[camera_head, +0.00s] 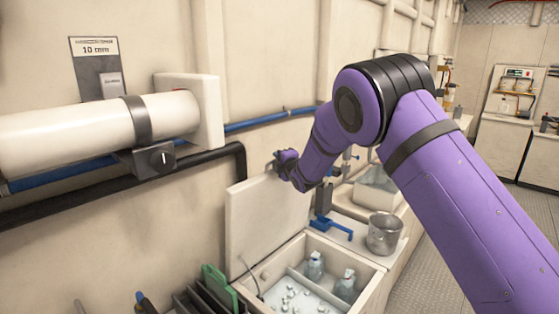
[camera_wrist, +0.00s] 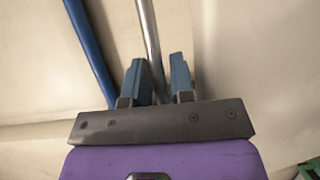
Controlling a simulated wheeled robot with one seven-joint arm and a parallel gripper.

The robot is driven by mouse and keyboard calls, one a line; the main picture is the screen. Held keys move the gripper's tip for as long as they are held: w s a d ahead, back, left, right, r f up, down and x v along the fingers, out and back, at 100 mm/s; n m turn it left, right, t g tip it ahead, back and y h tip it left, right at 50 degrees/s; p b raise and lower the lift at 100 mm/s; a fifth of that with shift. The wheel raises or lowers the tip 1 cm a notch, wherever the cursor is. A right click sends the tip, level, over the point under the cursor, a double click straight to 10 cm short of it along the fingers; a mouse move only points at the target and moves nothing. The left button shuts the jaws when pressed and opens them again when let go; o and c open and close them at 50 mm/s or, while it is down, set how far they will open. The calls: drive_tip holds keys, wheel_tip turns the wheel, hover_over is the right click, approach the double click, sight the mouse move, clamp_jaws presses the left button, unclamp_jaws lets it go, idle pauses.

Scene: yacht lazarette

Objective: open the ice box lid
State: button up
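The ice box lid (camera_head: 268,222), a cream panel, stands raised and nearly upright at the back of the ice box (camera_head: 355,293). The box is open, and bottles (camera_head: 345,285) and ice show inside. My gripper (camera_head: 281,163) is at the top edge of the lid, near the wall. In the wrist view its two blue-grey fingers (camera_wrist: 163,80) are apart, with a metal rod (camera_wrist: 148,25) visible between and beyond them. I cannot tell whether the fingers touch the lid or the rod.
A metal bucket (camera_head: 384,234) and a blue clamp-like tool (camera_head: 331,226) sit on the counter right of the box. A blue pipe (camera_head: 270,121) runs along the wall behind my gripper. A large white cylinder (camera_head: 90,132) is mounted at left. Green and dark panels (camera_head: 217,287) stand left of the box.

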clamp_jaws()
drive_tip(key=s+d+f, duration=0.1)
drive_tip(key=s+d, duration=0.3)
drive_tip(key=d, duration=0.1)
drive_tip(key=shift+s+d+f, duration=0.2)
drive_tip(key=shift+s+d, duration=0.05)
drive_tip(key=shift+d, duration=0.1)
drive_tip(key=shift+o, duration=0.3)
unclamp_jaws()
drive_tip(key=v, duration=1)
drive_tip(key=shift+s+d, duration=0.25)
drive_tip(key=shift+s, duration=0.1)
